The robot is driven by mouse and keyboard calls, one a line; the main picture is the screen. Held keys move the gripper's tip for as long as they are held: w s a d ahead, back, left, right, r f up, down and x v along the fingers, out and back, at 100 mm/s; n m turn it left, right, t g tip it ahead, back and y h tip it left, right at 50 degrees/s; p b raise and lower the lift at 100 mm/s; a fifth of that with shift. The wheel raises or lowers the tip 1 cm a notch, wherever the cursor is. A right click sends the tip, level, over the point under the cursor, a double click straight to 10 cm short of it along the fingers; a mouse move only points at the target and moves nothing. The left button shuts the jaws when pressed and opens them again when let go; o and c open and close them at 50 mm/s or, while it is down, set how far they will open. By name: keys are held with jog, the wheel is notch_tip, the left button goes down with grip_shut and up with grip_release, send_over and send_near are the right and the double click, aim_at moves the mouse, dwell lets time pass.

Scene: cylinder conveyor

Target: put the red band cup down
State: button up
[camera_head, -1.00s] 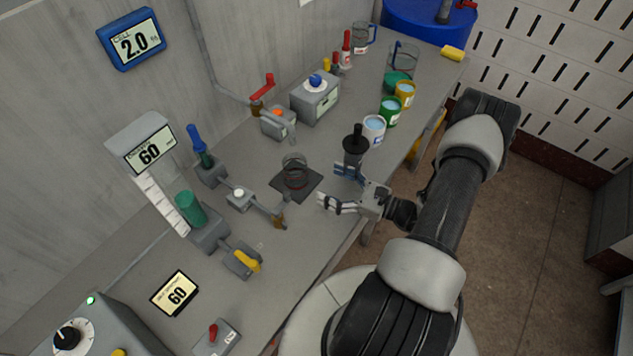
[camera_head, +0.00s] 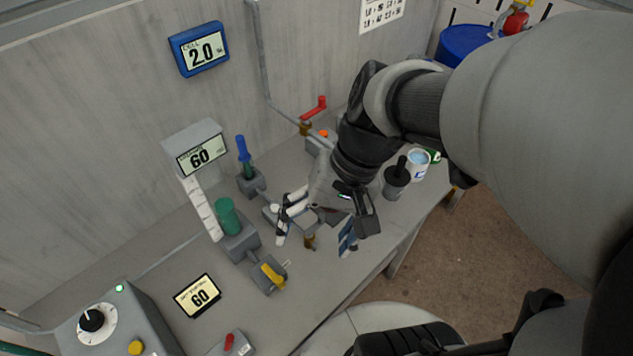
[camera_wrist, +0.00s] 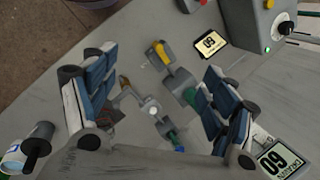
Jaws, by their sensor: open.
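My gripper (camera_head: 314,240) is open above the bench, with its two fingers spread and pointing down. In the wrist view my gripper (camera_wrist: 158,100) has nothing visible held between its fingers. The red band cup cannot be made out in the head view now, where my arm and gripper cover the dark square pad it stood on earlier. In the wrist view a small patch with reddish lines shows beside the left finger, mostly hidden; I cannot tell if it is the cup.
Near my gripper are a yellow-handled valve (camera_head: 272,275), a green cylinder (camera_head: 228,217) and a blue-handled valve (camera_head: 244,152). A black-handled pot (camera_head: 396,178) and a light-blue can (camera_head: 418,165) stand to the right. A dial box (camera_head: 100,330) is at front left.

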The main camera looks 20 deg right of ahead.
notch_tip(320, 180, up, 5)
jog(key=s+d+n+t+h, duration=0.1)
jog(key=s+n+t+h, duration=0.2)
jog(key=n+t+h, duration=0.1)
jog(key=shift+d+r+n+t, duration=0.2)
jog(key=shift+d+n+t, duration=0.15)
jog(key=shift+n, duration=0.25)
jog(key=shift+a+f+b, duration=0.1)
jog(key=shift+f+b, duration=0.55)
